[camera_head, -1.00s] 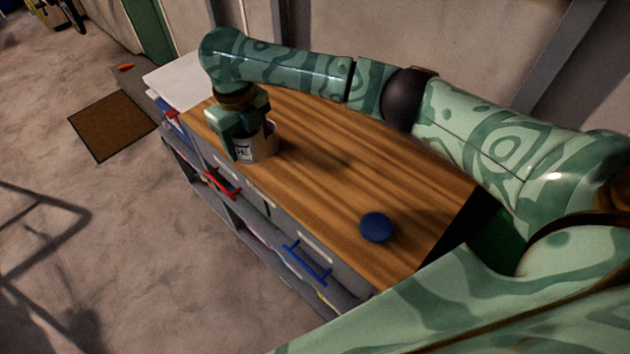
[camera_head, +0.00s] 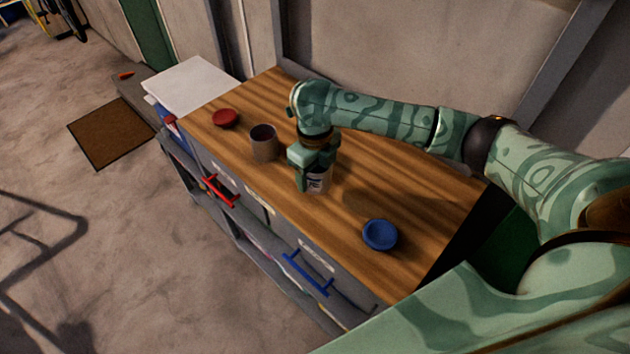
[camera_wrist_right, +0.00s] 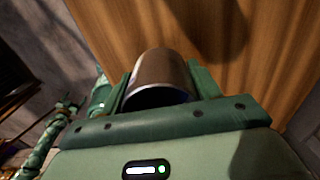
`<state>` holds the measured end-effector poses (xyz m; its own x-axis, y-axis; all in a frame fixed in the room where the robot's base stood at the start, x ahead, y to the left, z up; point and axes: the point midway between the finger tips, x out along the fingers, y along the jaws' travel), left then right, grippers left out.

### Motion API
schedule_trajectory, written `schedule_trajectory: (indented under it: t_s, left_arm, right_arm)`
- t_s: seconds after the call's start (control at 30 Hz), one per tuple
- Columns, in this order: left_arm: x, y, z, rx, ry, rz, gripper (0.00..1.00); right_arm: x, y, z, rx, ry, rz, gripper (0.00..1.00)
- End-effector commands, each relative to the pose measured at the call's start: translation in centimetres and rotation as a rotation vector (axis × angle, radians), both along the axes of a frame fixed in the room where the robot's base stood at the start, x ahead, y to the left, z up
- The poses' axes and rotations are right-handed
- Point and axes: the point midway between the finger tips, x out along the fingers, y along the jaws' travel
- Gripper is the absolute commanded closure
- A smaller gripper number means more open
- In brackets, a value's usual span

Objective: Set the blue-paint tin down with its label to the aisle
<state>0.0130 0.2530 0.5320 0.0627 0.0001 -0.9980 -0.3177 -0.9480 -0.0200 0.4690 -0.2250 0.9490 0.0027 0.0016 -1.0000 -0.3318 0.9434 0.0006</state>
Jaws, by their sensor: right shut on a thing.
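My right gripper (camera_head: 314,172) is shut on a small metal tin (camera_head: 318,184), with its fingers around the tin's sides. I cannot tell whether the tin touches the bench top. A second, brownish tin (camera_head: 264,144) stands upright to the left, with no label visible.
The wooden bench top (camera_head: 350,160) has a blue round disc (camera_head: 380,235) at its right end and a red disc (camera_head: 226,118) at its left. White sheets (camera_head: 193,82) lie beyond the left end. Red (camera_head: 218,192) and blue (camera_head: 307,272) handles jut from the front.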

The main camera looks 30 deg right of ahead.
Motion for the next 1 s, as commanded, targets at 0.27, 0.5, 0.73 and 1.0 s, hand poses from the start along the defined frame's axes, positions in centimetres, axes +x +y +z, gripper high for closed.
schedule_trajectory:
  t_s: [0.27, 0.5, 0.73, 1.0]
  left_arm:
    - [-0.4, 0.0, -1.6, 0.000, 0.009, 0.000, 0.17]
    - [-0.3, 0.0, -1.5, 0.000, 0.009, -0.001, 0.17]
    - [-0.3, 0.0, -1.5, 0.000, 0.009, -0.001, 0.17]
    - [-0.3, 0.0, -1.3, -0.001, 0.007, -0.001, 0.17]
  right_arm:
    - [-0.1, -0.2, -3.4, -0.001, 0.000, -0.001, 0.66]
    - [-0.1, -0.2, -3.4, -0.001, 0.000, -0.001, 0.65]
    - [-0.1, -0.2, -3.6, 0.000, 0.001, -0.001, 0.17]
    - [0.0, -0.2, -2.8, -0.002, -0.002, 0.000, 0.17]
